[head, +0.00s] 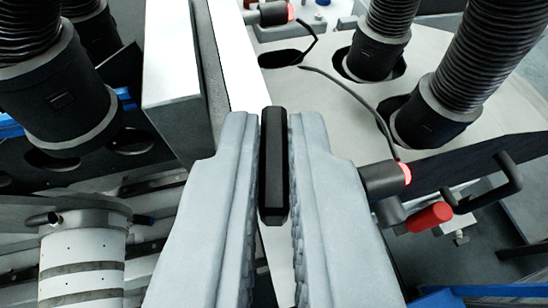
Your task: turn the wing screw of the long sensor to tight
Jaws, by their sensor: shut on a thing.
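My gripper (273,120) reaches up the middle of the view, with its two pale grey fingers shut on a narrow black bar. The bar (273,165), which looks like the wing of the wing screw, stands lengthwise between the finger pads. The screw's shaft and mount are hidden. A dark cylindrical sensor (380,179) with a glowing red end and a cable sits just right of the right finger. A similar sensor (270,13) with a red end shows at the top. I cannot tell which of them is the long one.
Black ribbed hoses (500,50) enter a pale plate (430,60) at right; another hose (60,90) stands at upper left. A grey-white upright block (175,60) is close left of my gripper. A red knob (430,217) and a black handle (490,185) lie at right.

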